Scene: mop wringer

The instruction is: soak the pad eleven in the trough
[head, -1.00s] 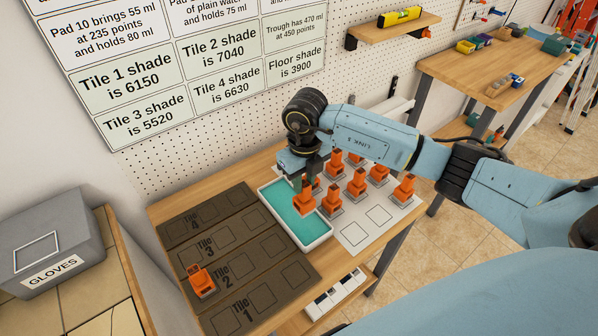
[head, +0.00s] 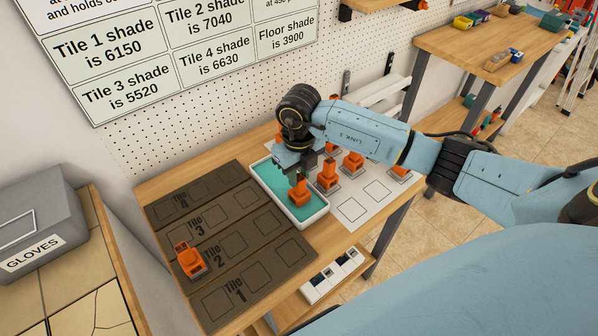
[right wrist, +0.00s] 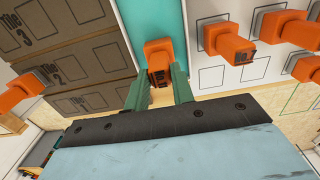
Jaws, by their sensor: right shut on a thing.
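My right gripper (head: 297,178) is shut on an orange pad (head: 300,194) and holds it upright at the teal trough (head: 270,176). In the right wrist view the held pad (right wrist: 158,58) sits between the green fingers (right wrist: 158,92), with the teal of the trough (right wrist: 145,14) beyond it. I cannot tell whether its underside touches the liquid. Its number is not readable, so I cannot confirm it is pad eleven. My left gripper is not in view.
Several other orange pads (head: 328,174) stand on the white marked board (head: 352,209) right of the trough. One orange pad (head: 190,260) stands on the brown tile board (head: 215,228) at Tile 2. A grey gloves box (head: 45,225) is at left.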

